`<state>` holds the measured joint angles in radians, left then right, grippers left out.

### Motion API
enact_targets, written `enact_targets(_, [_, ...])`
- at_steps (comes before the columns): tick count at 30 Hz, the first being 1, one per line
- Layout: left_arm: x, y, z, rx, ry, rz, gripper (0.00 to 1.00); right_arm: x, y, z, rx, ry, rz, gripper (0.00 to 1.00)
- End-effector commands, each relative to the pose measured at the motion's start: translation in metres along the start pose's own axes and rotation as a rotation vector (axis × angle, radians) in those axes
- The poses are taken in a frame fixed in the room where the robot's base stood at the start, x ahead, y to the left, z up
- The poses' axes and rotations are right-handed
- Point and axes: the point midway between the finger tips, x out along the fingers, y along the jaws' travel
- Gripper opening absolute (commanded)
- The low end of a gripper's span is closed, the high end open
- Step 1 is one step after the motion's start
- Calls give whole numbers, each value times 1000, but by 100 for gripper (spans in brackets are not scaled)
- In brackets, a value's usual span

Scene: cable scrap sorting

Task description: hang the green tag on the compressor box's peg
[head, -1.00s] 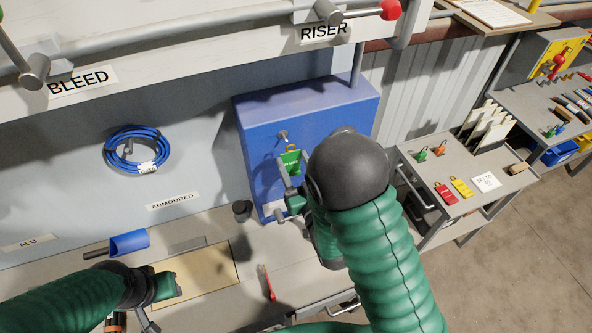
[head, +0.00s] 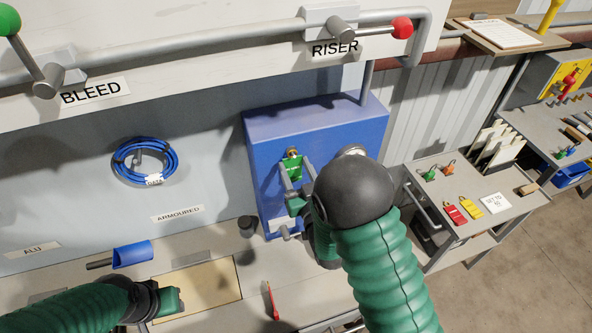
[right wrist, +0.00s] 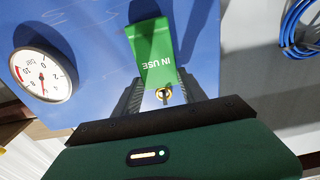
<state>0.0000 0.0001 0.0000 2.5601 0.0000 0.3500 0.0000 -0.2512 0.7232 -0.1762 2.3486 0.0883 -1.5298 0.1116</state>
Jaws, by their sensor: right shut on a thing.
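The compressor box (head: 262,140) is blue and stands at the bench's back; it also fills much of the right wrist view (right wrist: 90,30). My right gripper (head: 290,184) is in front of its face, shut on the green tag (head: 291,169). In the right wrist view the tag (right wrist: 153,52) reads "IN USE" upside down between my fingers (right wrist: 158,88). Its brass ring (right wrist: 163,94) lines up with the peg (head: 292,151); whether it is around the peg or in front of it, I cannot tell. My left gripper (head: 168,299) is low over the bench, its jaw gap unclear.
A pressure gauge (right wrist: 42,73) is on the box's face beside my right gripper. A blue cable coil (head: 144,161) hangs on the wall to the left. A side table (head: 440,200) at right holds red and yellow tags. A pipe with valve handles runs above the box.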

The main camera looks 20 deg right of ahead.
Motion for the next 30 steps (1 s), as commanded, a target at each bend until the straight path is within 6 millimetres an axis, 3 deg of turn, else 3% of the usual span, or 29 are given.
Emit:
enact_targets(14, [0, 0, 0, 0, 0, 0, 36, 0, 0, 0, 0, 0, 0, 5])
enact_targets(15, [0, 0, 0, 0, 0, 0, 36, 0, 0, 0, 0, 0, 0, 54])
enact_targets(18, [0, 0, 0, 0, 0, 0, 36, 0, 0, 0, 0, 0, 0, 67])
enact_targets(20, [0, 0, 0, 0, 0, 0, 36, 0, 0, 0, 0, 0, 0, 74])
enact_targets(30, [0, 0, 0, 0, 0, 0, 36, 1, 0, 0, 0, 0, -1, 74])
